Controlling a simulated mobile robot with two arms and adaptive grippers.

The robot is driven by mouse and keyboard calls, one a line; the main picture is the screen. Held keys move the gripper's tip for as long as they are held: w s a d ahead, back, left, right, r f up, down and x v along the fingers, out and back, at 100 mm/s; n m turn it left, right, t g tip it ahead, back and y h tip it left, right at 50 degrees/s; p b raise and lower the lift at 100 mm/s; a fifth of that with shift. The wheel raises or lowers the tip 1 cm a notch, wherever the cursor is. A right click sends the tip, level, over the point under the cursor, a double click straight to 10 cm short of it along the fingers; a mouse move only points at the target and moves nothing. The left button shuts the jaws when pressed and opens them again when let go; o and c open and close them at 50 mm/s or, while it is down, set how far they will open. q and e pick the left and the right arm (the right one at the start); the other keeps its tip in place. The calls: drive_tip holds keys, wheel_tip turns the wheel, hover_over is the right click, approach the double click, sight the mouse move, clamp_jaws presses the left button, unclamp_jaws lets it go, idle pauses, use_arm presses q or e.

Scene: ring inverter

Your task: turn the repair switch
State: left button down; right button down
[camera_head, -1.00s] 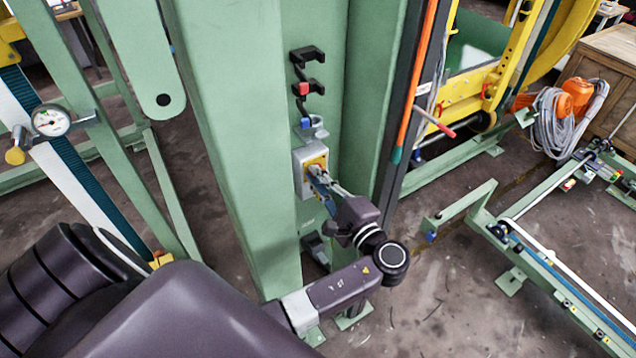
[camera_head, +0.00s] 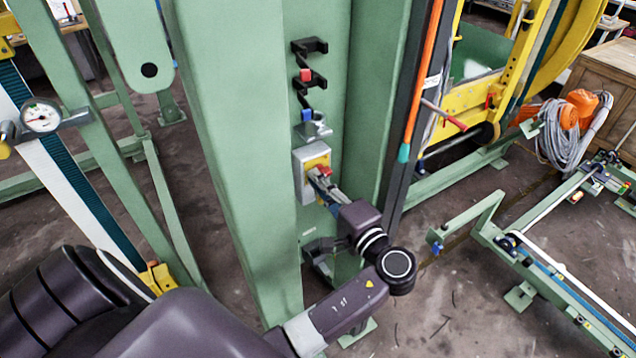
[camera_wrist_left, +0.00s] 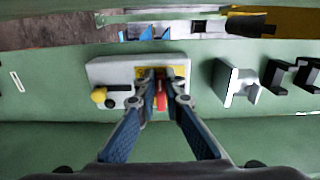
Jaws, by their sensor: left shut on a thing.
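The repair switch is a grey box with a yellow plate (camera_head: 311,162) on the green column, with a red knob (camera_head: 323,171) at its front. In the left wrist view the grey box (camera_wrist_left: 106,73) lies sideways, and the red knob (camera_wrist_left: 161,101) stands between my fingers. My left gripper (camera_head: 317,176) reaches in from below right and is shut on the red knob. In the left wrist view the blue-padded fingers of my left gripper (camera_wrist_left: 160,100) close on both sides of it. The knob's far side is partly hidden by the fingertips. My right gripper is not in view.
Black hooks (camera_head: 308,62) and a grey bracket (camera_head: 314,127) stick out of the green column (camera_head: 238,150) above the switch. An orange pole (camera_head: 420,85) stands to the right. A gauge (camera_head: 41,116) on a green frame is at the left.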

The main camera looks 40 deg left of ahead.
use_arm(q)
drive_tip(key=shift+f, duration=0.1)
drive_tip(key=c, duration=2)
unclamp_jaws()
drive_tip(key=shift+c, duration=0.2)
drive_tip(key=v, duration=0.7)
drive_tip(key=shift+d, duration=0.25)
